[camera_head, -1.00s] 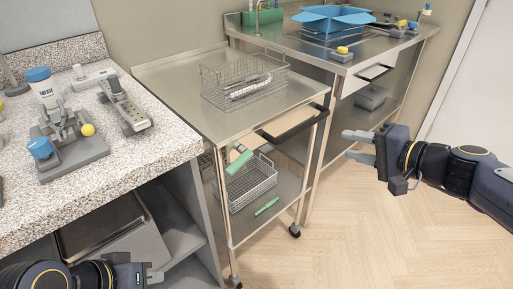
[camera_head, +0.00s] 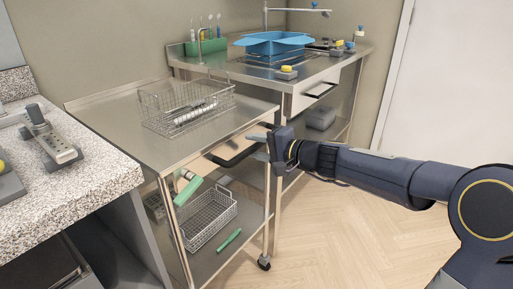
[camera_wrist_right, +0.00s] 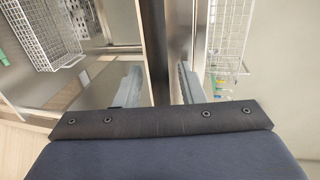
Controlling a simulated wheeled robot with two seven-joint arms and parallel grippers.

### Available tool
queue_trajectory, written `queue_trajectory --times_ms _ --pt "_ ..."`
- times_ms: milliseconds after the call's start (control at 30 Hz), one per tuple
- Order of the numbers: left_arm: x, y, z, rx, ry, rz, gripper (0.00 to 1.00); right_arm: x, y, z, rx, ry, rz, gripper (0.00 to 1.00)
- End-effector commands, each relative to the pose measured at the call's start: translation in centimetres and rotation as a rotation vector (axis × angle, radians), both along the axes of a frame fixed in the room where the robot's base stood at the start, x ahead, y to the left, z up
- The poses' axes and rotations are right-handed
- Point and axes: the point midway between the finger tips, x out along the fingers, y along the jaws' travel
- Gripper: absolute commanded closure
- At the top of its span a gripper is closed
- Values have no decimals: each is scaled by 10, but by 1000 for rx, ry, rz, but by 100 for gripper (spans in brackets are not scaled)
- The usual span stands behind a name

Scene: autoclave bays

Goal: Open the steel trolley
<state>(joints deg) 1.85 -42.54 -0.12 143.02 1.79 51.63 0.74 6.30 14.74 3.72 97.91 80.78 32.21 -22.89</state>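The steel trolley (camera_head: 110,118) stands in the middle of the head view, with a flat steel top and a lower shelf. A drawer below its top has a black bar handle (camera_head: 232,156) on its front. My right gripper (camera_head: 257,145) is at the right end of this handle. In the right wrist view, the dark handle bar (camera_wrist_right: 155,45) runs between the two fingers, with a gap visible on the right side, so the gripper looks open around it. The drawer looks shut or nearly so. My left gripper is out of view.
A wire basket (camera_head: 147,108) with instruments stands on the trolley top. Another wire basket (camera_head: 207,222) and a green item (camera_head: 228,240) are on the lower shelf. A speckled counter (camera_head: 85,185) is at left, a sink bench (camera_head: 340,66) behind. The floor (camera_head: 340,240) at front right is clear.

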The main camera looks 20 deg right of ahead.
Motion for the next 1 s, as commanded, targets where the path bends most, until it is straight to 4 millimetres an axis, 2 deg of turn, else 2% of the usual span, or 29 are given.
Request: queue_trajectory --times_ms 200,500,833,1000 --pt "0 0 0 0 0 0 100 0 0 0 0 0 0 64" --pt "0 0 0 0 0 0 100 0 0 0 0 0 0 100" --pt "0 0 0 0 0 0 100 -1 -2 0 0 0 0 100" --pt "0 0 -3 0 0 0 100 -4 -16 -1 -2 0 -3 100"
